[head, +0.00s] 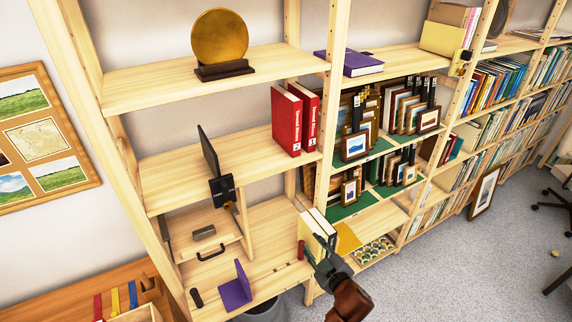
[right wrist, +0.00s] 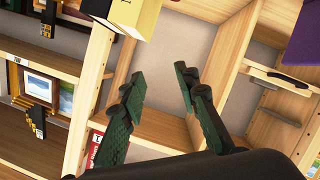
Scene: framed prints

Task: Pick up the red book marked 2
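Two red books stand upright side by side on the middle shelf in the head view. The one marked 2 (head: 286,122) is on the left. The other red book (head: 311,112), marked 1, stands right beside it. My right gripper (head: 313,248) is lower, in front of the pale books on the shelf below, apart from the red books. In the right wrist view my right gripper (right wrist: 160,80) has its fingers spread with nothing between them. A bit of red book (right wrist: 93,148) shows at the lower left there; which one I cannot tell. My left gripper is not in view.
A black bookend (head: 208,152) stands left of the red books, with bare shelf between. Pale books (head: 318,228) are close to my right gripper. A purple bookend (head: 236,288) stands on the lower shelf. Wooden uprights (head: 325,130) divide the bays.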

